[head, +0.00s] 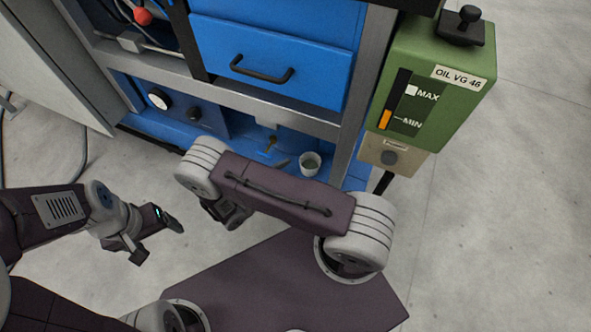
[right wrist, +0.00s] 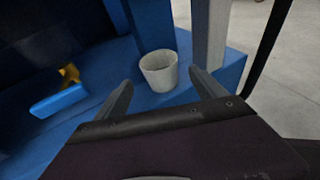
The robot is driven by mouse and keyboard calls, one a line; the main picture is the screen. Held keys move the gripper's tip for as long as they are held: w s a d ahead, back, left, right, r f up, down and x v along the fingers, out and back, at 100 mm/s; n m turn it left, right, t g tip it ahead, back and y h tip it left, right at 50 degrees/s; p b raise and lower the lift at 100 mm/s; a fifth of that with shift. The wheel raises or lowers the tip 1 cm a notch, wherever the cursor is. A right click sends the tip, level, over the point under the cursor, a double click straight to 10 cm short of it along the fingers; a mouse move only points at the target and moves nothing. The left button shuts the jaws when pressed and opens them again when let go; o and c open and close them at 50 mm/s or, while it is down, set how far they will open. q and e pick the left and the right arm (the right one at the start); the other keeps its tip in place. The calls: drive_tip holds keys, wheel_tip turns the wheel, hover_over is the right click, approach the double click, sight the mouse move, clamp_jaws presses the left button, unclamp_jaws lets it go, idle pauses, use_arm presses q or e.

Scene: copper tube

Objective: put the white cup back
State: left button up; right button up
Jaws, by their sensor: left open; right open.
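The white cup (head: 310,164) stands upright on the blue floor of the machine's lower bay, near the right-hand metal post. In the right wrist view the cup (right wrist: 159,71) is ahead of my right gripper (right wrist: 160,90), roughly centred between its two open fingers and apart from them. In the head view my right gripper is mostly hidden behind my own arm. My left gripper (head: 160,237) is open and empty over the grey floor at the left, away from the cup.
A brass-coloured fitting (right wrist: 69,74) and a blue block (right wrist: 59,101) are left of the cup. A metal post (right wrist: 210,35) rises close behind it on the right. A blue drawer (head: 272,60) is above the bay. A green oil box (head: 432,85) hangs at the right.

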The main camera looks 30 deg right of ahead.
drive_tip(key=shift+s+a+r+m+g, duration=0.4)
drive_tip(key=shift+a+r, duration=0.05)
drive_tip(key=shift+r, duration=0.05)
drive_tip(key=s+a+r+m+g+y, duration=0.1)
drive_tip(key=s+r+m+y, duration=0.2)
drive_tip(key=r+m+y, duration=0.3)
drive_tip(key=s+a+r+m+g+y, duration=0.1)
drive_tip(key=r+m+y, duration=0.6)
drive_tip(key=m, duration=0.7)
drive_tip(key=shift+s+a+r+m+y, duration=0.3)
drive_tip(key=shift+s+a+y, duration=0.4)
drive_tip(key=shift+s, duration=0.4)
drive_tip(key=shift+a, duration=0.1)
